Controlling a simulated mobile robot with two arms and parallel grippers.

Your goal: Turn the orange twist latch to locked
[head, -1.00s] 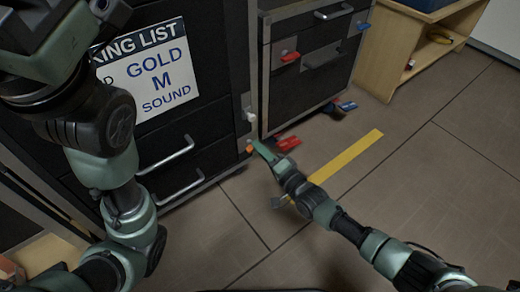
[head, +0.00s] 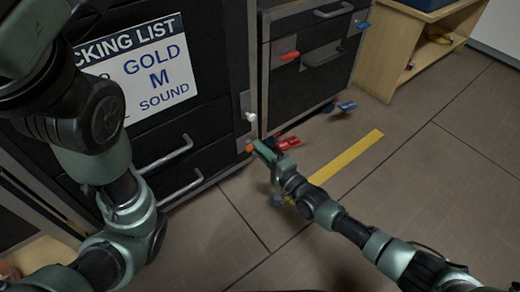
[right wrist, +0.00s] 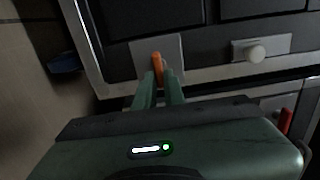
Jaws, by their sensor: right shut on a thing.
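The orange twist latch (right wrist: 157,62) shows in the right wrist view on a pale square plate (right wrist: 172,46) at the edge of the black cabinet. Its free end sits between the fingertips of my right gripper (right wrist: 158,84), which is shut on it. In the head view the orange latch (head: 249,148) is a small spot at the tip of my right gripper (head: 258,148). The latch's turned angle is hard to tell there. My left arm (head: 125,190) shows at the left of the head view, but its gripper is not in view.
A white knob (right wrist: 255,53) sits on a plate beside the latch. Black drawers with silver handles (head: 170,153) are to the left. A second cabinet has a red latch (head: 290,56). Red and blue pieces lie low near it. The floor with a yellow strip (head: 346,157) is open.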

